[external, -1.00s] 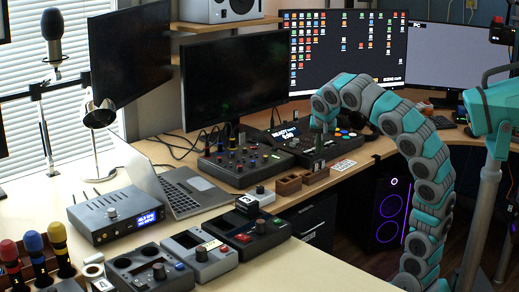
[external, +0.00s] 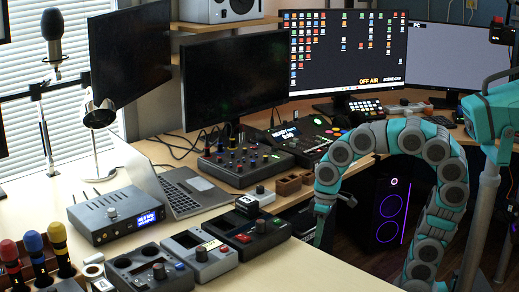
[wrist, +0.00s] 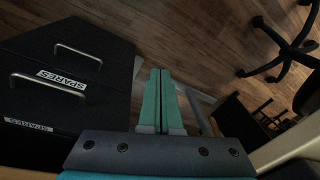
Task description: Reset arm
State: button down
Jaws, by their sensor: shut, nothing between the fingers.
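My teal and grey arm (external: 440,190) arches up from the lower right and bends down in front of the desk edge. My gripper (external: 321,240) hangs near the desk's right edge, pointing down, and its teal fingers are partly lost against the dark cabinet. In the wrist view my gripper's two teal fingers (wrist: 160,72) lie side by side, shut and empty, above the wooden floor. The control console (external: 305,138) with colored buttons stands on the desk behind the arm, apart from it.
Dark drawers (wrist: 65,75) labelled "SPARES" are left of the fingers in the wrist view. A wheeled chair base (wrist: 285,50) is at right. A lit computer tower (external: 391,213) stands under the desk. Small brown blocks (external: 289,185) sit near the desk edge.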

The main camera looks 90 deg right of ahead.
jog(key=s+a+f+n+g, duration=0.1)
jog(key=s+a+f+n, duration=0.1)
jog(key=s, duration=0.7)
jog(key=s+a+f+n+g+h, duration=0.1)
jog(key=s+a+f+n+g, duration=0.1)
jog(key=s+f, duration=0.3)
jog(key=s, duration=0.4)
jog(key=shift+a, duration=0.35)
jog(key=shift+s, duration=0.1)
dwell(0.4)
